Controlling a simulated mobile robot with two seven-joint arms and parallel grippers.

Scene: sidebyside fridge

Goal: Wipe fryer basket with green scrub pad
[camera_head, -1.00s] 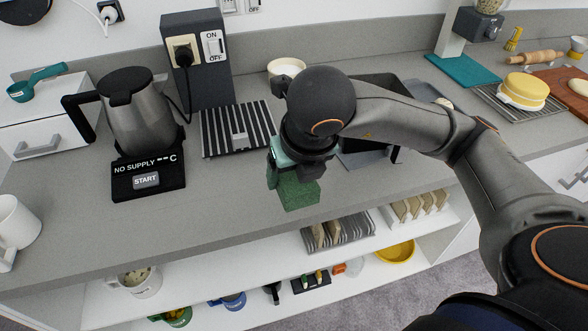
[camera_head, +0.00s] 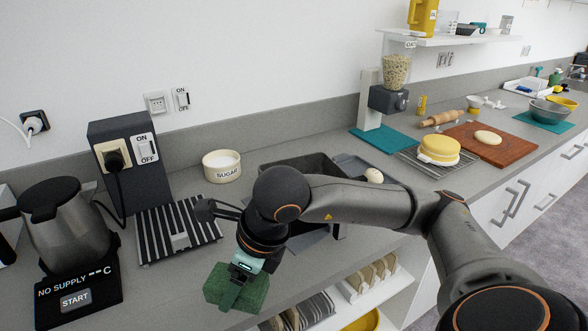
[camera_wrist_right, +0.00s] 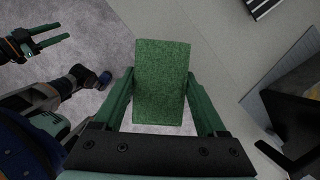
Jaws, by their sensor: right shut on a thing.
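My right gripper (camera_head: 240,275) is shut on the green scrub pad (camera_head: 222,290), a thick rough block held above the front of the grey counter. The pad also shows between its fingers in the right wrist view (camera_wrist_right: 162,85). A dark handle with thin wire rods (camera_head: 206,209), seemingly the fryer basket's, sticks out left from behind my right wrist; the basket body is mostly hidden by my arm. A dark open box (camera_head: 300,164), perhaps the fryer, stands behind the arm. My left gripper (camera_wrist_right: 55,36) is open and empty in the right wrist view, away from the pad.
A striped grill plate (camera_head: 160,228), a kettle (camera_head: 65,225) and a sugar bowl (camera_head: 222,166) stand left of the arm. A shelf with a plate rack (camera_head: 310,308) is below.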

